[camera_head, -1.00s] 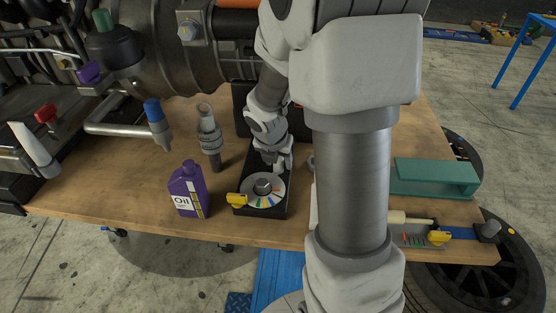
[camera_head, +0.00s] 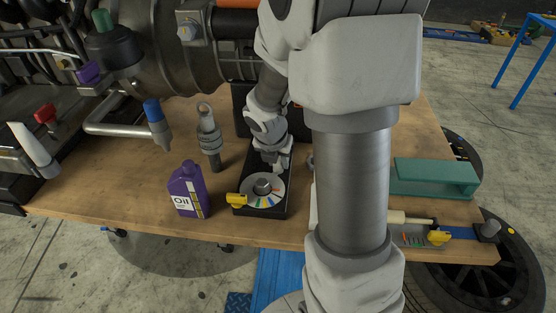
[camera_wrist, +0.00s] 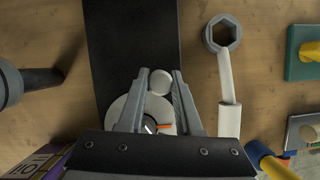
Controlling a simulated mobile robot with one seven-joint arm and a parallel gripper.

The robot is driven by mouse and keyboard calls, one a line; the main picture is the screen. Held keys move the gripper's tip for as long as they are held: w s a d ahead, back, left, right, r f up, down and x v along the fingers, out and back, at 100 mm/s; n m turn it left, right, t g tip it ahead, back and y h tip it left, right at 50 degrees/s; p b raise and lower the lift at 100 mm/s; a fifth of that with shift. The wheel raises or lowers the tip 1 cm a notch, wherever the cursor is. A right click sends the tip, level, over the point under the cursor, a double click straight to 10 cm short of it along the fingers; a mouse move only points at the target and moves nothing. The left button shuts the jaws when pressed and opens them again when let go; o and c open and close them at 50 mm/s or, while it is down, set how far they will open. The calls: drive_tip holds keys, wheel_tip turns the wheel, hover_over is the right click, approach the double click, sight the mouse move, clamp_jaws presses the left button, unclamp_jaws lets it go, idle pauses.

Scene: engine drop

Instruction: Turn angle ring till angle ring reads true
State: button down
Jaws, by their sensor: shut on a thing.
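The angle ring (camera_head: 251,194) is a pale disc with coloured marks around a grey hub, on a black base (camera_head: 272,212) with a yellow pointer block (camera_head: 237,199) at its left front. In the wrist view the ring (camera_wrist: 117,110) lies under my gripper, partly hidden by it. My gripper (camera_wrist: 160,78) is shut on a round white knob (camera_wrist: 160,83) at the ring's far edge. In the head view my gripper (camera_head: 276,166) is at the ring's back side. An orange line shows by the hub. The scale reading is too small to tell.
A purple oil bottle (camera_head: 187,190) stands left of the base, with a grey upright tool (camera_head: 209,138) behind it. A ring-ended wrench (camera_wrist: 224,75) lies to the right in the wrist view. A green block (camera_head: 435,177) sits at the table's right.

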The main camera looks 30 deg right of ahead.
sight(265, 164)
drive_tip(key=shift+r+p, duration=0.1)
drive_tip(key=shift+p, duration=0.2)
idle(0.4)
drive_tip(key=shift+w+a+r+n+p, duration=0.15)
drive_tip(key=shift+n+p, duration=0.15)
drive_tip(key=shift+p, duration=0.25)
drive_tip(key=shift+w+a+n+y+p, duration=0.35)
drive_tip(key=shift+n+p, duration=0.35)
drive_tip(key=shift+p, duration=0.4)
drive_tip(key=shift+w+a+n+t+y+p, duration=0.25)
drive_tip(key=shift+w+n+t+y+p, duration=0.1)
drive_tip(key=shift+n+p, duration=0.6)
drive_tip(key=shift+w+a+f+n+p, duration=0.25)
drive_tip(key=shift+w+a+n+p, duration=0.15)
drive_tip(key=shift+n, duration=0.25)
drive_tip(key=c, duration=0.6)
unclamp_jaws()
drive_tip(key=shift+s, duration=0.1)
